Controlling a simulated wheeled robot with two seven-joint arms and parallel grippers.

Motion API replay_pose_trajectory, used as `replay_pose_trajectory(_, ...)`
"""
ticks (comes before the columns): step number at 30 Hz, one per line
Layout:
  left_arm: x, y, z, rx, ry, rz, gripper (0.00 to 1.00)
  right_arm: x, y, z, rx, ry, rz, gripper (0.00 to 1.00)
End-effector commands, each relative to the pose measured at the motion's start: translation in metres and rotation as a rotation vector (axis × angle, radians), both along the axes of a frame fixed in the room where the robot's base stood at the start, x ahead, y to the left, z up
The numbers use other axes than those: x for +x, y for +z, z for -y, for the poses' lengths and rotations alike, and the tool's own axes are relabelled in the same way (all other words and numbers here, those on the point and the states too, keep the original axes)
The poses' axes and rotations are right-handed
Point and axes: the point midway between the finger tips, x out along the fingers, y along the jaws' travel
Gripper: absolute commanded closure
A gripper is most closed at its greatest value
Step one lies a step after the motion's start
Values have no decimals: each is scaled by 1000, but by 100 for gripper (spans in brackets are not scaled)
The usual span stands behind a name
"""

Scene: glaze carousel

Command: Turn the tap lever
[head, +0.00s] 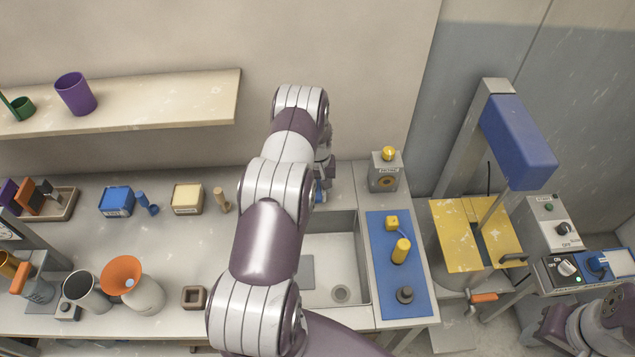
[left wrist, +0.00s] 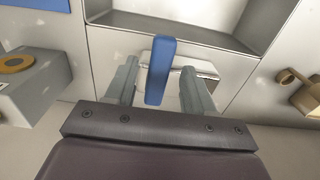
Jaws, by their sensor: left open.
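The blue tap lever (left wrist: 161,60) stands between the two fingers of my left gripper (left wrist: 158,72) in the left wrist view. The gripper is open, with a finger on each side and a visible gap to the lever. Behind the lever is a pale block, partly covered by the fingers. In the head view my left arm reaches over the sink (head: 348,262) to the back wall and hides most of the tap and gripper. My right gripper is not clearly seen; only part of my right arm shows at the lower right.
A grey box with a yellow knob (head: 386,170) stands right of the tap. A blue mat (head: 385,225) with yellow pieces lies right of the sink. Left on the counter are a blue box (head: 116,201), a yellow box (head: 187,198) and an orange-rimmed vase (head: 135,284).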

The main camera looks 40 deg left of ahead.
Motion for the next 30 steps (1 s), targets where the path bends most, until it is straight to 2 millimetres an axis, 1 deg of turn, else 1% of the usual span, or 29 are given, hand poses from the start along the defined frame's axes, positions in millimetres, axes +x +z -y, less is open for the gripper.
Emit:
replay_pose_trajectory(1, 0, -4, 0, 0, 0, 0, 47, 0, 4, 0, 0, 0, 0, 49)
replay_pose_trajectory(5, 0, -12, 0, 1, -1, 1, 47, 0, 4, 0, 0, 0, 0, 49)
replay_pose_trajectory(12, 0, -13, 0, 1, -1, 2, 47, 0, 4, 0, 0, 0, 0, 49)
replay_pose_trajectory(14, 0, -13, 0, 1, -1, 2, 66, 0, 4, 0, 0, 0, 0, 49)
replay_pose_trajectory(15, 0, -13, 0, 1, -1, 2, 79, 0, 4, 0, 0, 0, 0, 49)
replay_pose_trajectory(17, 0, -13, 0, 1, -1, 2, 99, 0, 4, 0, 0, 0, 0, 49)
replay_pose_trajectory(25, 1, -14, 1, 1, 11, 1, 100, 0, 1, 0, 0, 0, 0, 49)
replay_pose_trajectory(30, 2, -16, 3, 1, 71, 1, 100, 0, -10, 0, 0, 0, 0, 49)
